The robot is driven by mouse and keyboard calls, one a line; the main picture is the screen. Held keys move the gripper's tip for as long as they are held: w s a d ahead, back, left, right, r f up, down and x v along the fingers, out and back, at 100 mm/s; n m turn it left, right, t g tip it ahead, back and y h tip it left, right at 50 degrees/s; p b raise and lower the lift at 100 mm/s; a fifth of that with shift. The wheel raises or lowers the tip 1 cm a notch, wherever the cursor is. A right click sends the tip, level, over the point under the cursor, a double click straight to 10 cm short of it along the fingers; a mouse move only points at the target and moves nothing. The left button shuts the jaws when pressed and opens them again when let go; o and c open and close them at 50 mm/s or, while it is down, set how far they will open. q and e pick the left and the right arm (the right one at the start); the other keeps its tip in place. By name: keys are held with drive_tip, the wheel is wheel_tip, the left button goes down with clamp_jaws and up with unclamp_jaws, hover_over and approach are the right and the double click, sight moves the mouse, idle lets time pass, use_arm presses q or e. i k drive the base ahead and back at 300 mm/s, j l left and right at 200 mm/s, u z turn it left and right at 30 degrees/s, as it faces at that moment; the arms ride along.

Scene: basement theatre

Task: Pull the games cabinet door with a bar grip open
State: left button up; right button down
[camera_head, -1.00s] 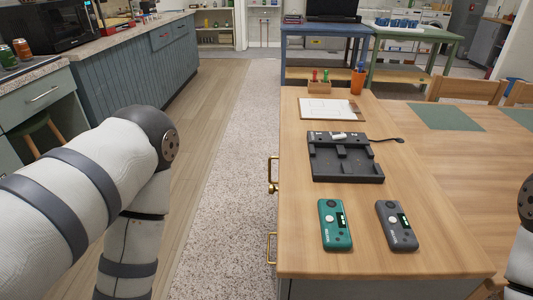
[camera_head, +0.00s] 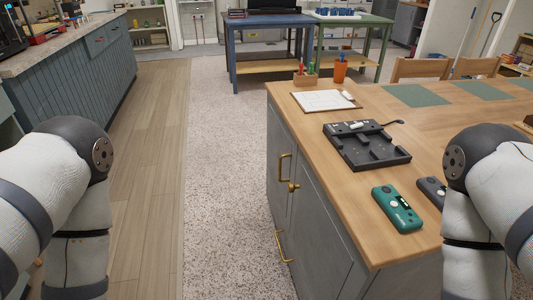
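A grey cabinet (camera_head: 312,222) with a wooden top stands right of centre, its side with doors facing the aisle. A brass bar grip (camera_head: 284,168) is on the upper part of that side, with a small brass knob (camera_head: 293,187) just beside it. A second brass bar grip (camera_head: 282,246) sits lower down. The doors look shut. I cannot tell from the picture which grip belongs to the games cabinet door. My two arms show at the left and right edges, bent downward. Both grippers are outside the picture, and neither arm is seen touching the cabinet.
On the top are a dark charging tray (camera_head: 366,146), a green handheld device (camera_head: 397,208), a dark handheld device (camera_head: 432,191), a clipboard (camera_head: 322,100) and an orange cup (camera_head: 340,70). The speckled floor (camera_head: 222,190) left of the cabinet is clear. A blue table (camera_head: 270,47) stands behind.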

sight(282, 147)
drive_tip(key=i+j+z, duration=0.15)
drive_tip(key=j+z, duration=1.1)
drive_tip(key=i+j, duration=0.05)
drive_tip(key=j, duration=0.05)
